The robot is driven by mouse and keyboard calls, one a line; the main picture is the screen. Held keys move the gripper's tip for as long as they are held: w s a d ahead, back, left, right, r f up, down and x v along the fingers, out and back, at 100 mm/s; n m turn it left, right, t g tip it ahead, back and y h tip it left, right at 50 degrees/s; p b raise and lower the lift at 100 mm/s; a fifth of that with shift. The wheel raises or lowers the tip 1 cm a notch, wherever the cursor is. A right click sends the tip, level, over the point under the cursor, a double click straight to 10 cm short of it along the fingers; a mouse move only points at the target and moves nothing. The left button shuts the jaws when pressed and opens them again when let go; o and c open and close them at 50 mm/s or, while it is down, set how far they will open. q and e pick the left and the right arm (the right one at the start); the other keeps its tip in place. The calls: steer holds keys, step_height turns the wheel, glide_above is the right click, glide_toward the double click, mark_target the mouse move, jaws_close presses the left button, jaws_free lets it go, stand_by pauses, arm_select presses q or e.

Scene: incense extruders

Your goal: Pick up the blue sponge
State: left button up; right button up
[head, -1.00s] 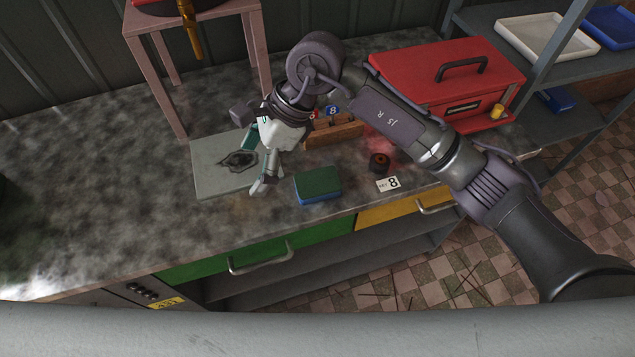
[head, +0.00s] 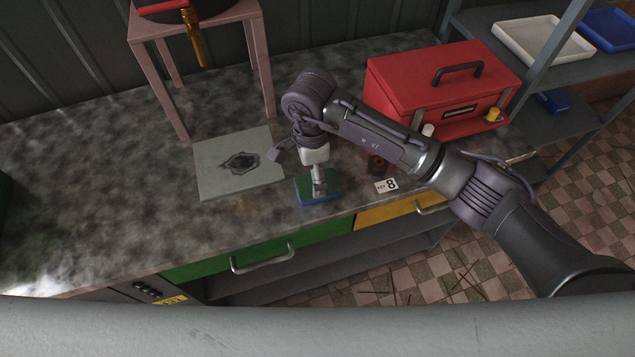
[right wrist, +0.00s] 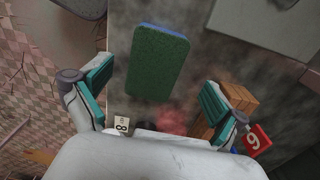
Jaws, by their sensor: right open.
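The sponge (head: 305,194) has a dark green top and a blue underside. It lies on the stone counter near its front edge, above the green drawer. My right gripper (head: 318,185) hangs over the sponge and hides part of its top. In the right wrist view the sponge (right wrist: 157,62) lies between the two teal-padded fingers of my right gripper (right wrist: 150,90). The fingers are spread apart, with clear gaps to the sponge on both sides. My left gripper is not in view.
A grey plate with a dark mark (head: 215,178) lies left of the sponge. A small dark round item (head: 376,164) and a number 8 card (head: 386,186) lie to its right. Wooden blocks (right wrist: 238,97) sit close to one finger. A red toolbox (head: 430,85) stands behind.

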mark_target(304, 183)
steer(key=f, duration=0.1)
steer(key=f+p, duration=0.1)
steer(key=f, duration=0.1)
steer(key=shift+s+f, duration=0.3)
steer(key=shift+f, duration=0.4)
steer(key=shift+c, duration=0.3)
steer(key=c, duration=0.7)
